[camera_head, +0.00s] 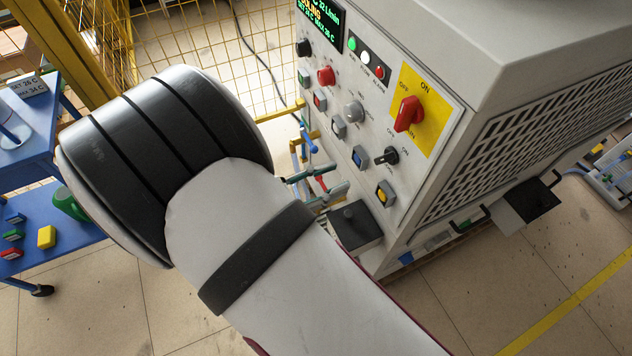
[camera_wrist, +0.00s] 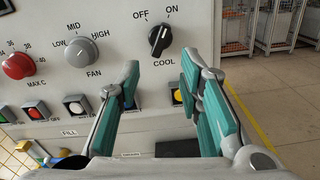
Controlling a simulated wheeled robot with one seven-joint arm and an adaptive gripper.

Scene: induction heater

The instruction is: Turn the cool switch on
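The cool switch is a black rotary knob (camera_wrist: 159,40) labelled COOL, with OFF at upper left and ON at upper right. Its grip bar leans slightly toward the upper right; I cannot tell for certain which position it is in. In the head view the black knob (camera_head: 386,156) sits low on the front panel. My gripper (camera_wrist: 160,75) is open and empty, its two teal fingers apart. In the wrist view the knob shows above and between the fingertips, with no visible contact. In the head view my gripper (camera_head: 325,180) is left of and below the knob, partly hidden by my arm.
The heater panel also holds a red main switch (camera_head: 408,114) on a yellow plate, a grey fan knob (camera_wrist: 93,52), a red knob (camera_wrist: 18,65) and several push buttons. A black box (camera_head: 354,226) protrudes below. A yellow mesh fence (camera_head: 200,40) stands behind.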

